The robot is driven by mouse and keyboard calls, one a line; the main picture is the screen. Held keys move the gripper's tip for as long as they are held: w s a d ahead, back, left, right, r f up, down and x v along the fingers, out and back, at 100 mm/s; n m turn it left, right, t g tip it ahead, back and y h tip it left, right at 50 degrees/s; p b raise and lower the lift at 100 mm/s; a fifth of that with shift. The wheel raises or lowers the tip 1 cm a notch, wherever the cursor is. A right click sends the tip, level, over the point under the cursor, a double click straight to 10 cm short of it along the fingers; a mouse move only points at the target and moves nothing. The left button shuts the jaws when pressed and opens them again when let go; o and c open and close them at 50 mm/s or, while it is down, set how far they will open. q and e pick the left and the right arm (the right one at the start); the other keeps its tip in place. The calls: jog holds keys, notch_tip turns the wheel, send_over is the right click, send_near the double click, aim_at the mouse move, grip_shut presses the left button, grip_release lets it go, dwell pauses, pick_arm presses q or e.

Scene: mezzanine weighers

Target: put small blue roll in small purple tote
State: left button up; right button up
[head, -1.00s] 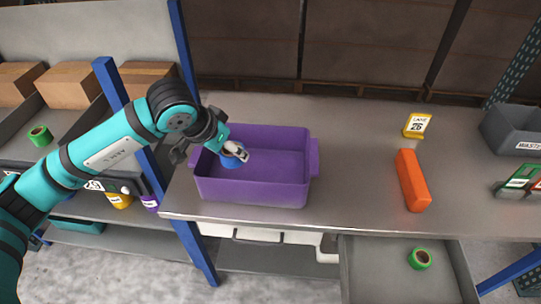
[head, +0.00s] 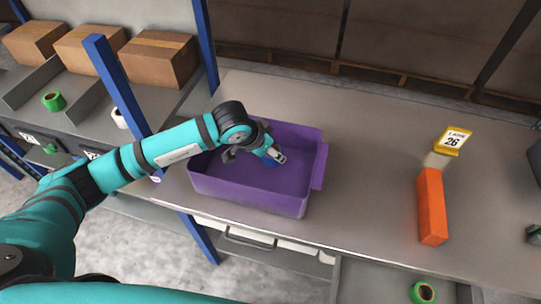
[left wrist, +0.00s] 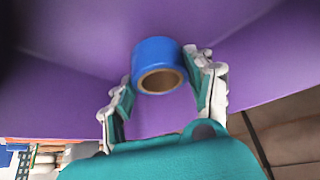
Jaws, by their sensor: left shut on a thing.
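The small purple tote (head: 245,196) stands on the metal worktop, and its inside fills much of the left wrist view (left wrist: 75,35). My left gripper (head: 279,158) reaches over the tote from the left and points down into it. It is shut on the small blue roll (left wrist: 157,54), whose open brown core faces the wrist camera between the two fingers. In the head view the blue roll (head: 271,161) is mostly hidden by the gripper, within the tote's outline. I cannot tell whether the roll touches the tote floor. My right gripper is not in view.
A green roll (head: 423,292) lies below the front edge. Cardboard boxes (head: 155,58) and another green roll (head: 54,101) are at the left. A blue post (head: 120,85) rises beside my arm.

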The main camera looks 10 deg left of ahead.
aim_at(267, 155)
pick_arm(q)
notch_tip(267, 155, down, 3)
jog(key=shift+f, duration=0.1)
jog(key=shift+f, duration=0.1)
jog(key=o, duration=1.2)
jog(key=shift+c, duration=0.2)
jog(key=shift+r+p, duration=0.35)
jog(key=b+v, duration=0.2)
jog(key=v, duration=0.9)
jog(key=shift+s+r, duration=0.25)
jog(key=shift+r, duration=0.05)
